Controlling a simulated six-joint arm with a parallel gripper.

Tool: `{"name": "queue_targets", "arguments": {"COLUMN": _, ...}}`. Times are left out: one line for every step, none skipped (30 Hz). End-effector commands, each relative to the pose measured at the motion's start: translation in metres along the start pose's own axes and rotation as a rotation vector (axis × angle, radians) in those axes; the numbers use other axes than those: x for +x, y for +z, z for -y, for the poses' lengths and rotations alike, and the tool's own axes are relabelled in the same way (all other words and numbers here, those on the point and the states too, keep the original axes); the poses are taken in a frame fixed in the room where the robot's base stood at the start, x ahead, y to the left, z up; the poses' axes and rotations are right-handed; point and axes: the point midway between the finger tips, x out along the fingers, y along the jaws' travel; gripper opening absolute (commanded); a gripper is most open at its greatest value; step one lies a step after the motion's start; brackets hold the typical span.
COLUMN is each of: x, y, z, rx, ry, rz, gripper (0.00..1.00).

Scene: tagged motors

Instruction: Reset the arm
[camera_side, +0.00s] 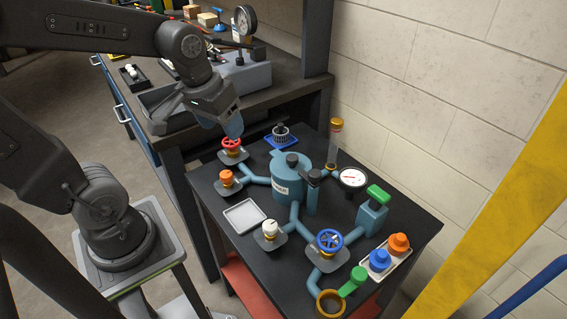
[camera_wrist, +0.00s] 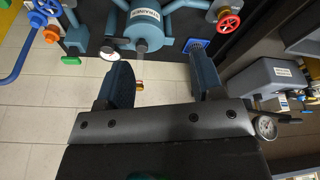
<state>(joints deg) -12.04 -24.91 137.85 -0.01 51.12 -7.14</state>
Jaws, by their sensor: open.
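My gripper (camera_side: 228,120) is raised above the back left part of the dark table (camera_side: 207,196), close over the red valve wheel (camera_side: 232,143) in the side view. In the wrist view my gripper (camera_wrist: 165,82) shows two blue-grey fingers spread apart with nothing between them. My arm reaches in from the left from a stand. The blue labelled tank (camera_side: 291,180) with its pipes stands at the table's middle, and the tank also shows in the wrist view (camera_wrist: 145,28).
A blue valve wheel (camera_side: 329,240), a white knob (camera_side: 270,228), an orange knob (camera_side: 227,177), a pressure gauge (camera_side: 353,178) and a white square tray (camera_side: 244,215) are on the table. A cluttered workbench (camera_side: 283,88) stands behind. A yellow post (camera_side: 500,205) crosses the right.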

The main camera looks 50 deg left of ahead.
Motion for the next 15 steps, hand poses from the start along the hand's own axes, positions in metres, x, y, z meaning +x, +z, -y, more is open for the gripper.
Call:
{"name": "queue_targets", "arguments": {"x": -0.013, "y": 0.010, "z": -0.011, "rx": 0.073, "ry": 0.021, "rz": -0.050, "gripper": 0.61}}
{"name": "queue_targets", "arguments": {"x": -0.019, "y": 0.015, "z": -0.015, "rx": 0.111, "ry": 0.031, "rz": -0.074, "gripper": 0.61}}
{"name": "queue_targets", "arguments": {"x": -0.026, "y": 0.022, "z": -0.021, "rx": 0.156, "ry": 0.044, "rz": -0.103, "gripper": 0.61}}
{"name": "queue_targets", "arguments": {"x": -0.030, "y": 0.027, "z": -0.024, "rx": 0.188, "ry": 0.053, "rz": -0.123, "gripper": 0.61}}
{"name": "queue_targets", "arguments": {"x": -0.034, "y": 0.031, "z": -0.027, "rx": 0.215, "ry": 0.061, "rz": -0.141, "gripper": 0.61}}
{"name": "queue_targets", "arguments": {"x": -0.039, "y": 0.036, "z": -0.030, "rx": 0.247, "ry": 0.071, "rz": -0.161, "gripper": 0.61}}
{"name": "queue_targets", "arguments": {"x": -0.041, "y": 0.039, "z": -0.032, "rx": 0.267, "ry": 0.076, "rz": -0.174, "gripper": 0.61}}
{"name": "queue_targets", "arguments": {"x": -0.044, "y": 0.042, "z": -0.033, "rx": 0.283, "ry": 0.081, "rz": -0.185, "gripper": 0.61}}
{"name": "queue_targets", "arguments": {"x": -0.046, "y": 0.045, "z": -0.034, "rx": 0.299, "ry": 0.087, "rz": -0.195, "gripper": 0.61}}
{"name": "queue_targets", "arguments": {"x": -0.047, "y": 0.046, "z": -0.035, "rx": 0.308, "ry": 0.089, "rz": -0.201, "gripper": 0.61}}
{"name": "queue_targets", "arguments": {"x": -0.048, "y": 0.048, "z": -0.035, "rx": 0.315, "ry": 0.091, "rz": -0.205, "gripper": 0.61}}
{"name": "queue_targets", "arguments": {"x": -0.048, "y": 0.048, "z": -0.036, "rx": 0.321, "ry": 0.093, "rz": -0.208, "gripper": 0.61}}
{"name": "queue_targets", "arguments": {"x": -0.048, "y": 0.049, "z": -0.036, "rx": 0.324, "ry": 0.093, "rz": -0.209, "gripper": 0.61}}
{"name": "queue_targets", "arguments": {"x": -0.048, "y": 0.049, "z": -0.036, "rx": 0.324, "ry": 0.093, "rz": -0.209, "gripper": 0.61}}
{"name": "queue_targets", "arguments": {"x": -0.048, "y": 0.049, "z": -0.036, "rx": 0.324, "ry": 0.093, "rz": -0.209, "gripper": 0.61}}
